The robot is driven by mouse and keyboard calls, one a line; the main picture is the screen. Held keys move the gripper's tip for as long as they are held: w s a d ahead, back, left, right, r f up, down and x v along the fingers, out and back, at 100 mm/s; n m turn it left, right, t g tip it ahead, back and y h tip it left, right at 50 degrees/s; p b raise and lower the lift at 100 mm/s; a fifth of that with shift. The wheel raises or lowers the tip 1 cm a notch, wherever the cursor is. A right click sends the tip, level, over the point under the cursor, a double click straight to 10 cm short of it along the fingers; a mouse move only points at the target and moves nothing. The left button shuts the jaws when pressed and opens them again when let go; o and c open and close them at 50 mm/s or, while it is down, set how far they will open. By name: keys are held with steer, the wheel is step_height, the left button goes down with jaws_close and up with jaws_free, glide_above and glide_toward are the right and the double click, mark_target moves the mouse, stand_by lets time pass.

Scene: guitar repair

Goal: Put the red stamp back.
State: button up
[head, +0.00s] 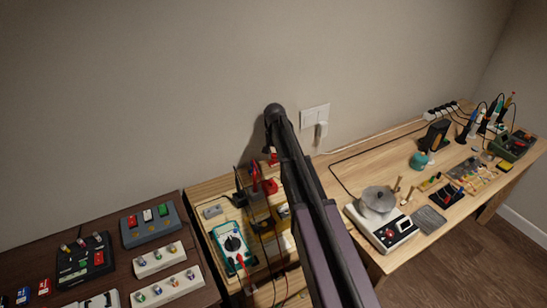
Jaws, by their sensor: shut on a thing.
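I cannot single out the red stamp with certainty. A grey-blue holder (150,225) on the dark table at the left carries a red block (132,221), a white one and a green one side by side. A small upright red block (44,287) stands on the same table near the lower left, beside a blue one (23,295). My arm rises through the middle of the head view and covers part of the wooden table. My gripper does not show, so what it holds is hidden.
A black tray (100,262) and white racks (155,262) with knobs share the dark table. A teal multimeter (233,243) and red items (265,186) lie on the middle table. A white device with a grey pan (378,200) stands on the right bench. A wall is behind.

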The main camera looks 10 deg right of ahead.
steer(key=shift+f, duration=0.2)
steer(key=o, duration=0.9)
steer(key=shift+r, duration=0.1)
steer(key=shift+r, duration=0.15)
step_height(320, 180, up, 12)
steer(key=p, duration=1.2)
stand_by(0.3)
steer(key=s+n, duration=0.5)
steer(key=s, duration=2.4)
steer(key=shift+s+a, duration=0.15)
steer(key=shift+a, duration=0.1)
